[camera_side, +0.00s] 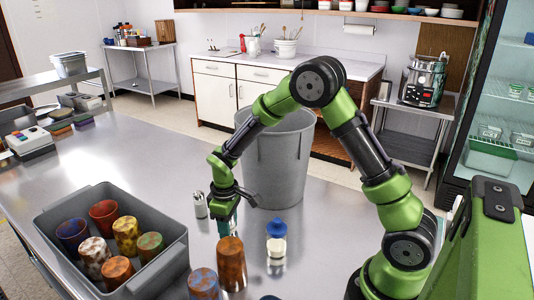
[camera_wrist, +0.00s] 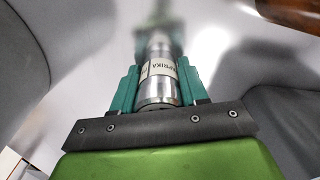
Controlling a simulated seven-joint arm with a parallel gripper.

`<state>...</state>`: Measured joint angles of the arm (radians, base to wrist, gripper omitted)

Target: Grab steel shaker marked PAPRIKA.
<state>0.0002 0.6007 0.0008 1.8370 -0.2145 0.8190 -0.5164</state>
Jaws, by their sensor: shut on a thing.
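The steel shaker marked PAPRIKA (camera_wrist: 158,92) lies between the two green fingers of my gripper (camera_wrist: 157,76) in the wrist view. Its label faces the camera and reads upside down there. The fingers are shut on its sides. In the side view my gripper (camera_side: 228,220) is low over the steel counter, just behind a brown-orange tumbler. The held shaker is mostly hidden there by the fingers and the tumbler, so I cannot tell whether it touches the counter. Another small steel shaker (camera_side: 200,205) stands to the left of my gripper.
A brown-orange tumbler (camera_side: 231,264) stands close in front. A blue-topped clear shaker (camera_side: 277,238) stands to the right. A grey tub (camera_side: 180,250) with several coloured tumblers is at left. A large grey bin (camera_side: 277,165) rises behind. Another tumbler (camera_side: 203,284) is at the front.

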